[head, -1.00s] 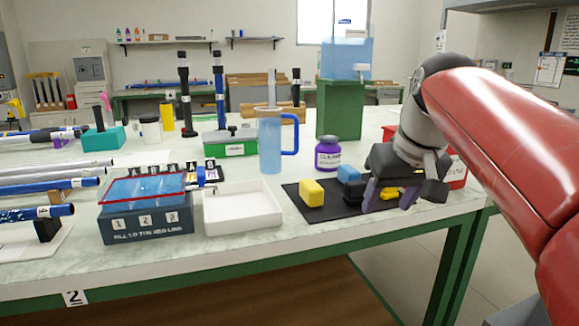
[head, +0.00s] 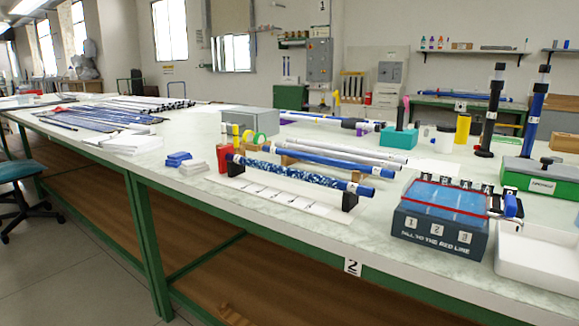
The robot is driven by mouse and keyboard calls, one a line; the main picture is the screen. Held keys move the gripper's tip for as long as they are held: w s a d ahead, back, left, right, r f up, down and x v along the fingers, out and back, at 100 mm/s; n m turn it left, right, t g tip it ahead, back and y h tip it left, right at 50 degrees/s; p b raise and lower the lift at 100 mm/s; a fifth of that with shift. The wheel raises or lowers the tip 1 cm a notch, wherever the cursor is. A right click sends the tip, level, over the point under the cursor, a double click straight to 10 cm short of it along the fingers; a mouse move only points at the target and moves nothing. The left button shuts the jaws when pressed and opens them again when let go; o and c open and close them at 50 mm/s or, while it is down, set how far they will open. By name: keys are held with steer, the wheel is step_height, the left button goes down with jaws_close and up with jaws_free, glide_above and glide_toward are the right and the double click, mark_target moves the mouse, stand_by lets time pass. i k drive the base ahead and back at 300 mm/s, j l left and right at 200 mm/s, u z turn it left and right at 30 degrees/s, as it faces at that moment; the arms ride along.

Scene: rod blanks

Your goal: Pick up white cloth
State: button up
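A small white folded pile (head: 192,169), which looks like the white cloth, lies on the long table (head: 330,232) near its front edge, left of centre. A similar blue folded pile (head: 178,158) lies just behind and left of it. The white pile is small in view, so its folds are hard to tell. My gripper is not in this view.
A red container (head: 224,158) stands just right of the white pile, beside a rack holding a speckled blue rod (head: 300,174). White paper-like stacks (head: 130,143) lie farther left. A blue chair (head: 22,190) stands on the floor at the left.

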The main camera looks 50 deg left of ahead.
mark_target(191, 168)
steer(key=u, duration=2.55)
